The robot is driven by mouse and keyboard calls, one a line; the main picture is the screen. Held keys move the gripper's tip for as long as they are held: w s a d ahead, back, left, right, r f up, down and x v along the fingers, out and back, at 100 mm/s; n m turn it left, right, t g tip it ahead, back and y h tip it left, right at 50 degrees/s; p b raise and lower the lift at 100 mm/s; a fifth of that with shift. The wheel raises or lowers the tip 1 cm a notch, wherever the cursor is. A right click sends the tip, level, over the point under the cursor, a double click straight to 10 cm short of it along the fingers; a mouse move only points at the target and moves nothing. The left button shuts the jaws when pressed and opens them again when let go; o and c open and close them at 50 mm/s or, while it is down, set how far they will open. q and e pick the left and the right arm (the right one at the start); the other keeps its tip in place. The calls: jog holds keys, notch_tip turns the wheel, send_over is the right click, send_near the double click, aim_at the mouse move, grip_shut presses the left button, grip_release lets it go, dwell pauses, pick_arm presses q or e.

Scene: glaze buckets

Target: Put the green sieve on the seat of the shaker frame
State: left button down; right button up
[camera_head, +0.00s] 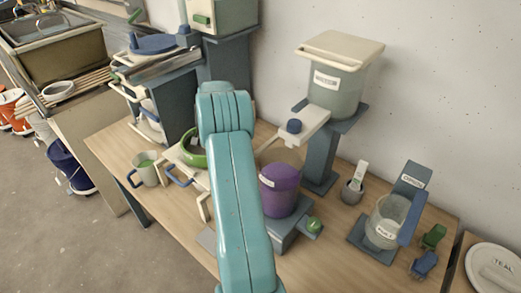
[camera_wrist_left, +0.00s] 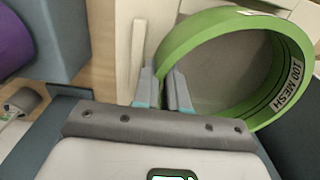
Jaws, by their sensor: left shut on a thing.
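The green sieve (camera_head: 192,149) shows left of my teal arm in the head view, partly hidden by it. In the left wrist view the sieve (camera_wrist_left: 205,32), a round green ring with a grey mesh and a "100 MESH" label, fills the upper right. My left gripper (camera_wrist_left: 165,92) is shut on its near wall, one finger on each side. A cream frame with a blue handle (camera_head: 180,176), which looks like the shaker frame, lies under or beside the sieve in the head view. I cannot tell whether they touch. My right gripper is not in view.
A purple bucket (camera_head: 279,190) stands on a grey-blue base right of my arm. A mug (camera_head: 147,171) stands left of the frame. A cream-lidded hopper (camera_head: 336,85) on a blue stand is behind. A clear pitcher (camera_head: 385,220) stands at the right of the wooden table.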

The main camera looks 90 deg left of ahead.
pick_arm(q)
jog(key=shift+w+d, duration=0.1)
jog(key=shift+f, duration=0.3)
jog(key=shift+b, duration=0.3)
jog(key=shift+f, duration=0.2)
jog(key=c, duration=1.4)
grip_release()
jog(key=o, duration=0.3)
jog(key=shift+f, duration=0.15)
